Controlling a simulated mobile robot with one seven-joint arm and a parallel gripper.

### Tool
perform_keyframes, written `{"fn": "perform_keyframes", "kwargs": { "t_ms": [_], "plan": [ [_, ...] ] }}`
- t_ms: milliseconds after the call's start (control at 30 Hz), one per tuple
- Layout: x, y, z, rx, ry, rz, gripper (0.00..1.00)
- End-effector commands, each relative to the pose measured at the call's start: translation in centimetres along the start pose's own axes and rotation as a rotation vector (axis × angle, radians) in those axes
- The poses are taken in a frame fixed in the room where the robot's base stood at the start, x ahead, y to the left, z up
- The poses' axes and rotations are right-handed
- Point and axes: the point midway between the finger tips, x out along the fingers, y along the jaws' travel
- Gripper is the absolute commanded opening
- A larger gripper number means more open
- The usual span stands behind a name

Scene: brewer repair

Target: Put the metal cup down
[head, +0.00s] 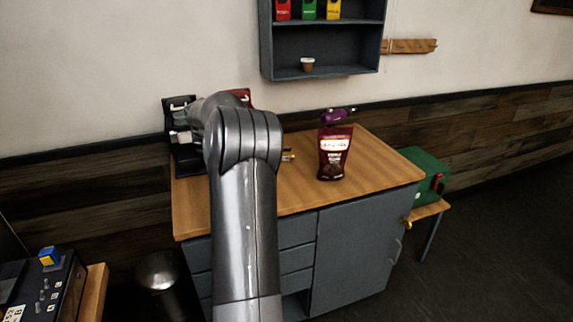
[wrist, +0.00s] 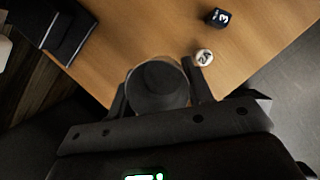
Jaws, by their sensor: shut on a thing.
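In the wrist view, the metal cup (wrist: 158,88) shows as a round, dark, open-topped cup. My gripper (wrist: 160,80) is shut on it, with one finger at each side of its wall. The wooden counter top (wrist: 115,50) shows below and around the cup. I cannot tell whether the cup's base touches the wood. In the head view my arm hides the gripper and the cup; the counter (head: 385,178) shows to the right of the arm.
A black block marked 3 (wrist: 218,17) and a small round pale piece (wrist: 204,57) lie near the cup. A dark appliance (wrist: 55,28) stands at upper left. A dark red coffee bag (head: 333,155) stands on the counter, with a purple item (head: 338,116) behind it.

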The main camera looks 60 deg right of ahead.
Motion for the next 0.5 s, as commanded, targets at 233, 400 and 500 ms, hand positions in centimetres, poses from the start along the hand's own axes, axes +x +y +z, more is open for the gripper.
{"fn": "perform_keyframes", "kwargs": {
  "t_ms": [233,400,500],
  "plan": [
    [0.5,0.4,0.0,-0.017,0.001,0.007,0.23],
    [2.2,3.8,-1.1,-0.02,0.002,0.008,0.23],
    [3.4,6.1,-1.8,-0.019,0.002,0.007,0.23]
  ]
}}
